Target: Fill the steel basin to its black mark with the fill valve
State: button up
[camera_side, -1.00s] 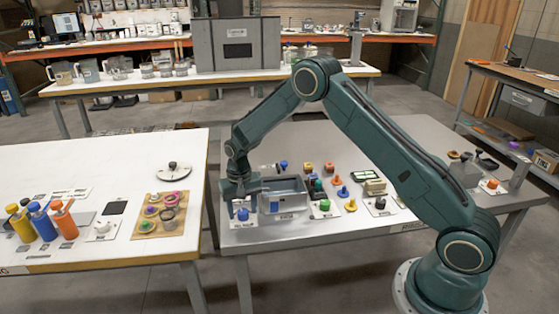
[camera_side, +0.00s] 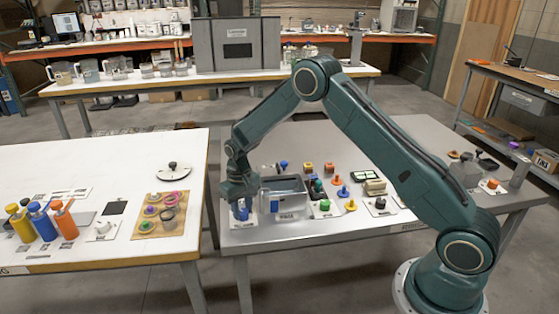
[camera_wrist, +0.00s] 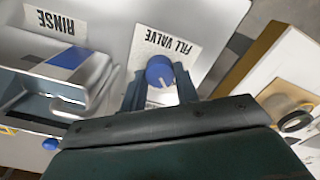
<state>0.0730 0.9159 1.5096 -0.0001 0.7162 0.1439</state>
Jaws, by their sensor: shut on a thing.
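The fill valve (camera_wrist: 160,71) is a round blue knob with a pale pointer line, on a plate labelled FILL VALVE in the wrist view. In the side view the blue knob (camera_side: 242,212) shows below my gripper (camera_side: 240,200). My gripper (camera_wrist: 160,88) is shut on the knob, one finger on either side. The steel basin (camera_side: 284,186) stands just right of the gripper, with a RINSE label beside it. In the wrist view the basin (camera_wrist: 95,85) is partly seen with a blue patch at its wall. The black mark and the level inside cannot be made out.
Right of the basin stand several coloured knobs and pegs, including a green knob (camera_side: 324,205) and a yellow peg (camera_side: 351,205). A white table (camera_side: 100,160) with coloured bottles and a wooden tray (camera_side: 148,228) lies left, across a gap.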

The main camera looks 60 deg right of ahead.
aim_at(242, 211)
dwell(0.3)
jog(key=o, duration=1)
jog(key=shift+r, duration=0.1)
notch_tip(242, 211, up, 14)
jog(key=shift+f, duration=0.15)
dwell(0.3)
